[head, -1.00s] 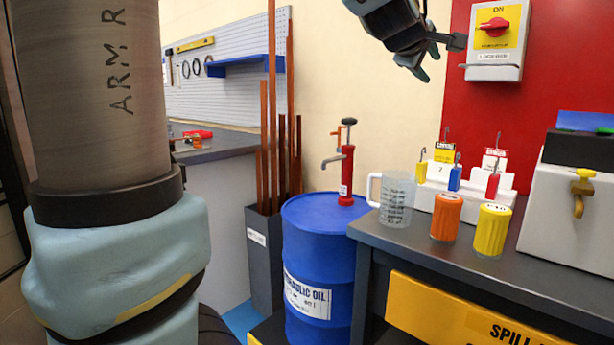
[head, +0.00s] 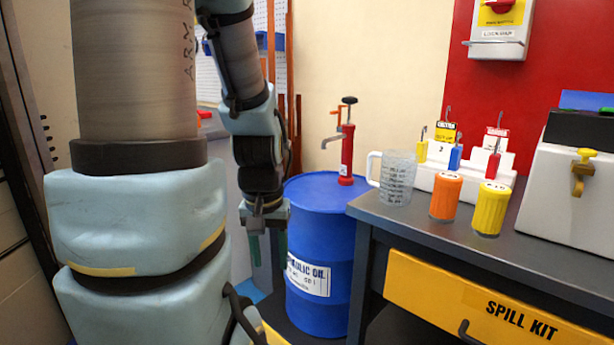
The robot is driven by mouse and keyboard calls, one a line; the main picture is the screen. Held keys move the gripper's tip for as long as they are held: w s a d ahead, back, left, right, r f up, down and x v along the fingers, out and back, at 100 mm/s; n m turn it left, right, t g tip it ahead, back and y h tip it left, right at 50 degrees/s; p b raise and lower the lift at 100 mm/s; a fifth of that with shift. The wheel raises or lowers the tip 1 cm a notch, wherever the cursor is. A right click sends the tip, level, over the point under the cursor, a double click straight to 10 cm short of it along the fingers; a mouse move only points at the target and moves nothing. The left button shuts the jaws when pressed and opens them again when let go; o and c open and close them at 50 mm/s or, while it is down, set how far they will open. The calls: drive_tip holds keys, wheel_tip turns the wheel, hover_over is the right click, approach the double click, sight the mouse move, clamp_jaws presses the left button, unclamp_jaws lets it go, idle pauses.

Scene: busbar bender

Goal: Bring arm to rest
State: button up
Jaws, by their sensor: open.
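My arm hangs folded down at the left of the head view, close to my own column. My gripper (head: 266,243) points downward just left of the blue hydraulic oil drum (head: 322,240). Its jaws are open with nothing seen between them. I cannot tell the exact gap between gripper and drum. The red rotary switch (head: 500,8) on its grey box is partly cut off at the top right, far from my gripper.
A dark bench (head: 400,218) on the right carries a clear measuring jug (head: 397,178), a white padlock stand (head: 440,184), orange (head: 446,196) and yellow (head: 491,209) cups and a white tank (head: 570,205). A red hand pump (head: 346,155) rises from the drum. Copper bars stand behind my arm.

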wheel_tip(320, 180, up, 18)
drive_tip(key=p, duration=1.6)
drive_tip(key=shift+w+d, duration=0.15)
drive_tip(key=shift+w, duration=0.15)
